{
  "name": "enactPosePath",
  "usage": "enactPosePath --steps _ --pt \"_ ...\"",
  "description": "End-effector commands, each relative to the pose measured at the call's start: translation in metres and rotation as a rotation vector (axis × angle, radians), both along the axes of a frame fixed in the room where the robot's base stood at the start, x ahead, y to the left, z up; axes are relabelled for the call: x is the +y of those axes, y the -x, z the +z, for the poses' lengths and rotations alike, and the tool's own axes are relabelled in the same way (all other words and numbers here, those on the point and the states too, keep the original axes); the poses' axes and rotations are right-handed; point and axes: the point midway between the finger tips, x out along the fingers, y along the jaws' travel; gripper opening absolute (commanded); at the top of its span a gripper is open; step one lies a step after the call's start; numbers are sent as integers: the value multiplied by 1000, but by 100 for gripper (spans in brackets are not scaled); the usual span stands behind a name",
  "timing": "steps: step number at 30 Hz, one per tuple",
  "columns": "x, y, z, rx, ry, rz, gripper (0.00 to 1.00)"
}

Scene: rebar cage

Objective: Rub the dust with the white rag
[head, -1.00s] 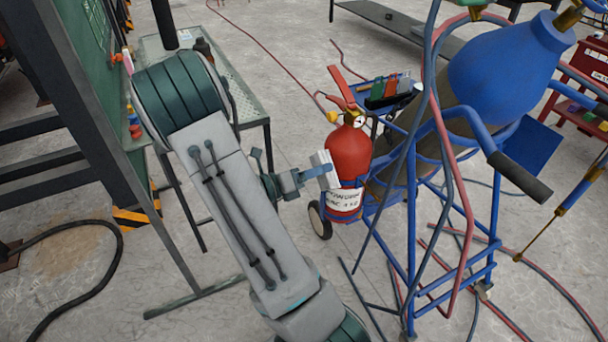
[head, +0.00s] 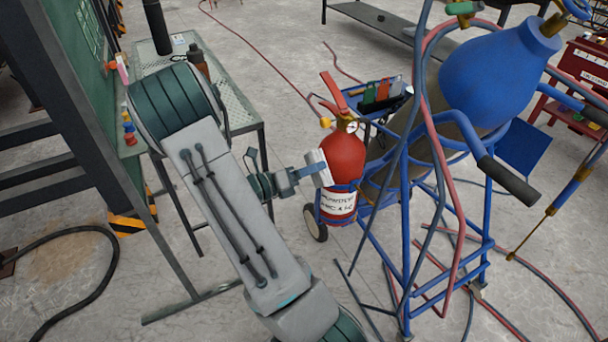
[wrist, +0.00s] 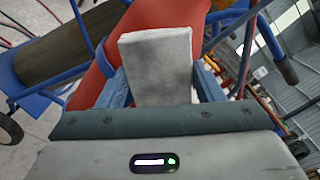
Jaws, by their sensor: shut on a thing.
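My gripper (head: 308,172) is shut on a white rag (head: 318,165), a folded, block-like pad. In the wrist view the rag (wrist: 155,65) stands up between the two blue fingers, its face greyish and smudged. It is in front of the red fire extinguisher (head: 344,160), which fills the middle of the wrist view behind it. The rag is at the left side of the extinguisher in the head view; whether it touches the red surface I cannot tell. I cannot make out dust clearly on the extinguisher.
The extinguisher stands on a blue cart (head: 405,235) with a large blue-topped cylinder (head: 500,70) and hanging hoses. A perforated metal table (head: 235,105) is on the left behind my arm. Red and blue hoses (head: 520,290) lie on the floor at right.

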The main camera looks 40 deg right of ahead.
Motion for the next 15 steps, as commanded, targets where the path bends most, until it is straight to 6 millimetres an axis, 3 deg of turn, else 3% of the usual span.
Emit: enactPosePath --steps 15 --pt "-8 -30 2 0 -1 1 43"
